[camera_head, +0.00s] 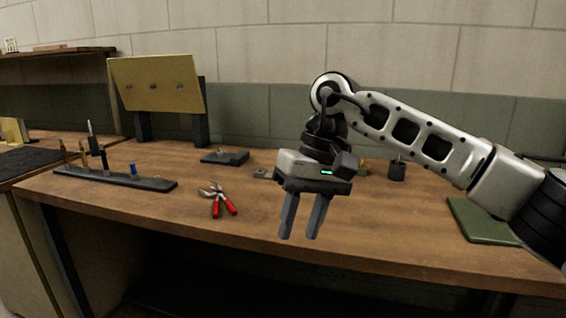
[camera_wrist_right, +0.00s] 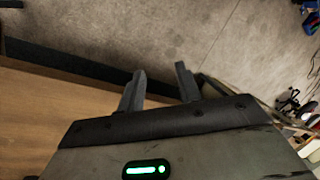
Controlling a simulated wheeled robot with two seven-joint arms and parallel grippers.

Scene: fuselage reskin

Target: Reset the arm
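My right gripper (camera_head: 303,218) hangs fingers-down in front of the bench in the head view, with its arm coming in from the right. Its two grey fingers stand apart with a gap between them, and nothing is held. In the right wrist view the fingers (camera_wrist_right: 160,88) also stand apart and empty, over the floor (camera_wrist_right: 130,30) beside the bench edge. My left gripper is not in the head view.
The wooden bench (camera_head: 258,214) holds red-handled pliers (camera_head: 218,198), a dark tool rack (camera_head: 115,179), a yellowish panel on a stand (camera_head: 157,85), a small dark block (camera_head: 225,157), a dark cup (camera_head: 397,170) and a green mat (camera_head: 478,222). The bench between pliers and gripper is clear.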

